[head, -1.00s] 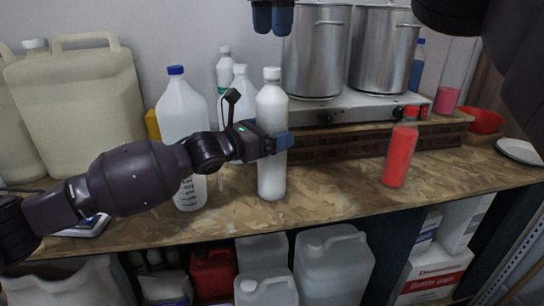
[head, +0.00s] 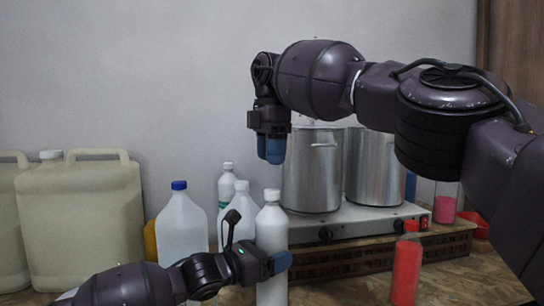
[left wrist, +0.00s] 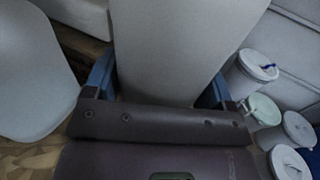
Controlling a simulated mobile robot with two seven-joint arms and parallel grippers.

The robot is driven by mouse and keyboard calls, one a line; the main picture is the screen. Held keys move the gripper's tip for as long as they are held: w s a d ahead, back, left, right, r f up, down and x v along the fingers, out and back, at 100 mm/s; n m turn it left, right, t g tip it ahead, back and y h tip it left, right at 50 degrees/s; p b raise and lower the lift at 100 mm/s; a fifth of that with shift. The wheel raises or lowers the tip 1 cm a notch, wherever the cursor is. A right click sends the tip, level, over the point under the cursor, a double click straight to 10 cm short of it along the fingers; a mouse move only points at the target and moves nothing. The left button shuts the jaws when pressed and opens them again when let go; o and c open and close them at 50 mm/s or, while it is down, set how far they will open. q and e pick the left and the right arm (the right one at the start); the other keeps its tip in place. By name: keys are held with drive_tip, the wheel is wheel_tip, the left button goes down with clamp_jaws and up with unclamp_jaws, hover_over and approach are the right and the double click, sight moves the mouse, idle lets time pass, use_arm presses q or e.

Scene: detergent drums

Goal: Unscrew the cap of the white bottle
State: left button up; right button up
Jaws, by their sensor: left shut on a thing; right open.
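The white bottle (head: 271,228) stands upright on the wooden bench, with its white cap (head: 272,195) on top. My left gripper (head: 276,263) is shut around the bottle's body, below the shoulder. In the left wrist view the bottle (left wrist: 170,45) fills the space between the blue fingers of my left gripper (left wrist: 160,84). My right gripper (head: 271,150) points straight down above the cap. It is open and empty, with a gap between its blue fingertips and the cap. The bottle's base is cut off in the head view.
A jug with a blue cap (head: 182,228) and other white bottles (head: 239,213) crowd the left side. Steel pots (head: 312,170) on a hotplate (head: 345,222) stand behind. A red bottle (head: 406,268) stands to the right, with clear bench between.

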sight(272, 190)
drive_tip(key=m, duration=0.3)
drive_tip(key=shift+d+r+m, duration=0.1)
drive_tip(key=shift+m, duration=1.3)
drive_tip(key=shift+f, duration=4)
